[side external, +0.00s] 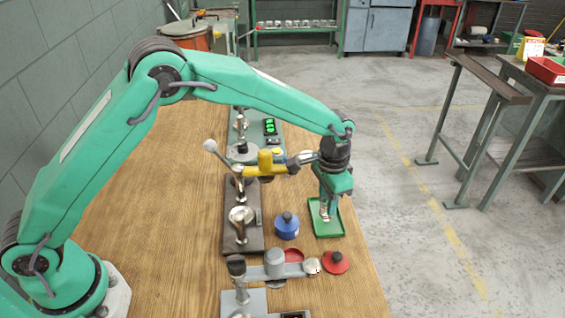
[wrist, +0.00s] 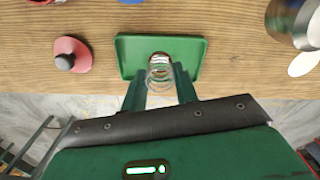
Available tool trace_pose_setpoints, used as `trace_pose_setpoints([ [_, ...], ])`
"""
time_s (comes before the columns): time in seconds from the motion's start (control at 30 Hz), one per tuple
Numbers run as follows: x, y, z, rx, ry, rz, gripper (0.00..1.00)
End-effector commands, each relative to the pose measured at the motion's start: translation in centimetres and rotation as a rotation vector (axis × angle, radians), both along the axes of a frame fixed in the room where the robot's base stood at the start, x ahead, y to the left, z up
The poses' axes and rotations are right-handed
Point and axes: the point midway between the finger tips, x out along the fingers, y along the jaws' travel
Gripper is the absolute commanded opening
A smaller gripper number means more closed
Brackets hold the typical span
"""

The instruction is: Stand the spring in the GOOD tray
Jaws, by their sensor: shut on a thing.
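My gripper (side external: 325,206) points down over the green tray (side external: 337,231) near the table's right edge. It is shut on a small wire spring (wrist: 160,74), which shows between the two fingers in the wrist view. The spring looks upright, with its lower end over the tray floor. I cannot tell whether it touches the floor. The green tray (wrist: 127,55) holds nothing else that I can see, and no label on it is readable. My gripper in the wrist view (wrist: 160,76) hides the tray's near edge.
A blue knobbed piece (side external: 286,226) stands left of the tray. A red knobbed disc (side external: 335,262) lies nearer the camera. A yellow-handled machine (side external: 264,164) is left of my gripper. The table edge runs close beside the tray. A red bin (side external: 547,70) sits on a far stand.

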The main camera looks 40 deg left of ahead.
Motion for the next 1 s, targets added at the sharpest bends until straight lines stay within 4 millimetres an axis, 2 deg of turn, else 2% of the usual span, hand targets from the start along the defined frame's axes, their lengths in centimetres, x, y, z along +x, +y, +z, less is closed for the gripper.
trace_pose_setpoints([
  [1.0, 0.01, -0.01, -0.71, 0.000, 0.000, 0.000, 0.17],
])
